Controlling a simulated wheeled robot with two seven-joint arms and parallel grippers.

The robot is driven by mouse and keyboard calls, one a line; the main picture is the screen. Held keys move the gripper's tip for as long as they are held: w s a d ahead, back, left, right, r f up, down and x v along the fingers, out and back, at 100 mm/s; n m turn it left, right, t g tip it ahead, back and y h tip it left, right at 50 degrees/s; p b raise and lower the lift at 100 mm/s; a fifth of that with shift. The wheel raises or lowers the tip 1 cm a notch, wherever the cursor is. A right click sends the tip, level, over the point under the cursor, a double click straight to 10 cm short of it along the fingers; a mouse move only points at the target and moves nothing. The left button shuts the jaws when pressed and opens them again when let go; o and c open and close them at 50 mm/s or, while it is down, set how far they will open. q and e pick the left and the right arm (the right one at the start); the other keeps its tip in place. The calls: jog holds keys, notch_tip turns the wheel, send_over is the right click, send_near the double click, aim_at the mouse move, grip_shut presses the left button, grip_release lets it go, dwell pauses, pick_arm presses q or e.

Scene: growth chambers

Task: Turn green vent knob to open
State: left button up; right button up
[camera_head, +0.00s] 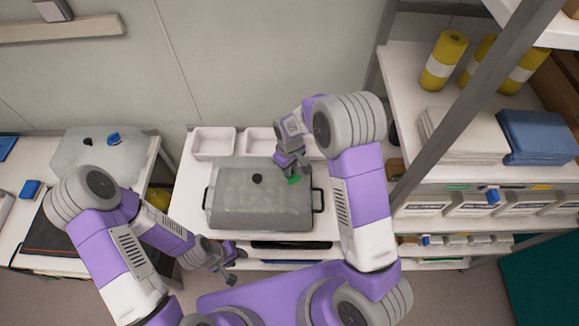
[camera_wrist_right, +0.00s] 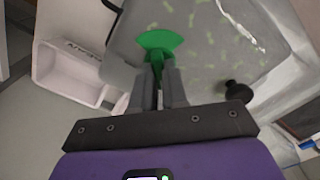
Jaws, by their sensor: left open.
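The green vent knob (camera_head: 293,181) sits on the clear grey lid of the growth chamber (camera_head: 260,220), towards its back right. In the right wrist view the knob (camera_wrist_right: 160,41) shows a fan-shaped green plate and a narrow grip part. My right gripper (camera_head: 291,170) is over the knob; in its wrist view the two fingers (camera_wrist_right: 158,80) are close together on either side of the grip part, which they partly hide. My left gripper (camera_head: 236,267) is open and empty, low at the chamber's front left.
A black knob (camera_head: 257,178) stands on the same lid, left of the green one. White trays (camera_head: 213,143) stand behind the chamber. Another chamber (camera_head: 85,150) with a blue knob (camera_head: 113,139) is on the left. A shelf rack (camera_head: 410,75) stands close on the right.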

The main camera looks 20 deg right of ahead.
grip_shut()
jog(key=shift+m, duration=0.3)
jog(key=m+b, duration=0.1)
jog(key=m, duration=0.1)
jog(key=shift+m, duration=0.4)
jog(key=m+b, duration=0.1)
jog(key=m, duration=0.3)
jog(key=shift+m, duration=0.3)
jog(key=m, duration=0.4)
jog(key=m+p, duration=0.1)
jog(key=m, duration=0.4)
jog(key=shift+m, duration=0.4)
jog(key=o, duration=0.7)
grip_release()
